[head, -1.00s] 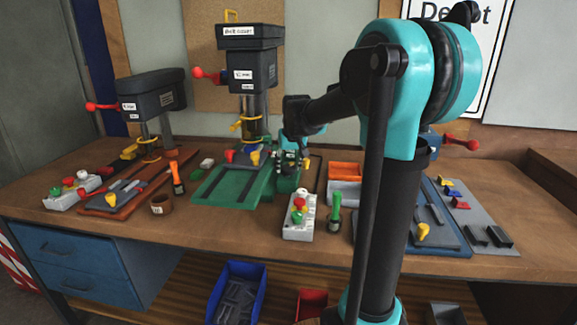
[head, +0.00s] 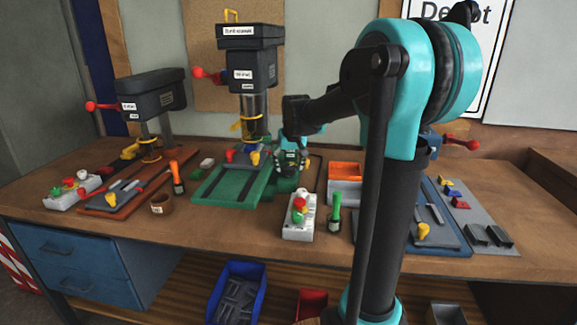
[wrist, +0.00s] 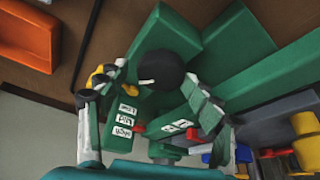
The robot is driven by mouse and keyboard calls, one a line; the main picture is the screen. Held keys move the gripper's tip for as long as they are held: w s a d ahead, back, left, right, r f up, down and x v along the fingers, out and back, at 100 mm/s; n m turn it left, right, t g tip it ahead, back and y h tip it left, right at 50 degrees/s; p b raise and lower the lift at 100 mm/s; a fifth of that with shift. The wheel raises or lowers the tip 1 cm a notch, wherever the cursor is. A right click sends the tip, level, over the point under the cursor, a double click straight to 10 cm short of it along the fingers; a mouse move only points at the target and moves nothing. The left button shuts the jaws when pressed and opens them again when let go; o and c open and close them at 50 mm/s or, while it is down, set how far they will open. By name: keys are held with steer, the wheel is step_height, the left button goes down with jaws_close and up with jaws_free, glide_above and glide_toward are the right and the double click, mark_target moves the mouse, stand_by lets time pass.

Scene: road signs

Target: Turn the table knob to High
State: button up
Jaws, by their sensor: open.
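The table knob is a black round knob (wrist: 165,68) with a white pointer mark on its left side, in the wrist view. Next to it, a green face carries white labels (wrist: 124,120) reading Low, Mid and High. The mark points left; I cannot tell which label it matches. My gripper (wrist: 150,76) is open, with one finger on each side of the knob; contact is unclear. In the head view my gripper (head: 290,163) is at the right side of the green drill table (head: 222,187), and the knob is hidden there.
The tall drill press (head: 247,75) stands just left of my gripper. An orange bin (head: 345,169) is to its right. A control box with buttons (head: 299,228) and a green-handled tool (head: 335,215) are in front. A red-handled press (head: 150,95) stands at the left.

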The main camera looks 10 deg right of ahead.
steer(key=v, duration=0.8)
stand_by(0.4)
